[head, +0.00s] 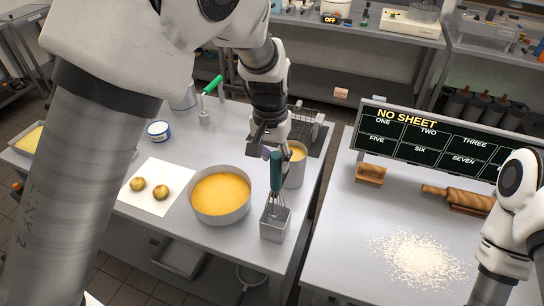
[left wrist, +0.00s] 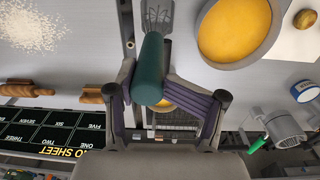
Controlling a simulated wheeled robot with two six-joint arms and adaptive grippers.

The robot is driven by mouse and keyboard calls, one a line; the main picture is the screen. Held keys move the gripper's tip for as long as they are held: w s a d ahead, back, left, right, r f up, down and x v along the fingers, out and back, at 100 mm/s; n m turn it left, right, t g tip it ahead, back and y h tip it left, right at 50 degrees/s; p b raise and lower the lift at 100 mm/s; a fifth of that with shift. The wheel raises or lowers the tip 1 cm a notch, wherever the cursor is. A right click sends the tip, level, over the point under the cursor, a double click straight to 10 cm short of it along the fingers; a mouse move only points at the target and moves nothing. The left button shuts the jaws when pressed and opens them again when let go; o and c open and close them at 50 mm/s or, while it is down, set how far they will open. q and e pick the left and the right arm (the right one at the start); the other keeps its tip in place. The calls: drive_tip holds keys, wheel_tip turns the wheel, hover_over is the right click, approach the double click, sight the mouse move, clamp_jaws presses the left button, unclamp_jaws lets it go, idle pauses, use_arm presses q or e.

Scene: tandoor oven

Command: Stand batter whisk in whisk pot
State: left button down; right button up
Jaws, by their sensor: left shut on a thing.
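The batter whisk has a dark green handle (head: 276,170) and wire loops that hang downward. The handle also shows large in the left wrist view (left wrist: 150,68). The whisk pot (head: 274,226) is a small square metal pot near the front right edge of the left table. The whisk is close to upright, and its lower wires overlap the pot's opening and appear to be inside it; whether they touch the bottom is hidden. My left gripper (head: 268,151) is shut on the upper handle, above the pot; its fingers (left wrist: 160,95) flank the handle. My right gripper is out of view.
A wide pan of yellow batter (head: 221,194) stands left of the pot. A tall metal container (head: 295,167) with yellow contents is close behind the whisk. Two dough balls lie on a white sheet (head: 150,205). A gap separates the right table (head: 340,230), which holds flour and a rolling pin.

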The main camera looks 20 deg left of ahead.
sight(272, 179)
use_arm(q)
drive_tip(key=shift+f+b, duration=1.6)
drive_tip(key=shift+f, duration=1.8)
drive_tip(key=shift+c, duration=1)
unclamp_jaws()
drive_tip(key=shift+o, duration=1)
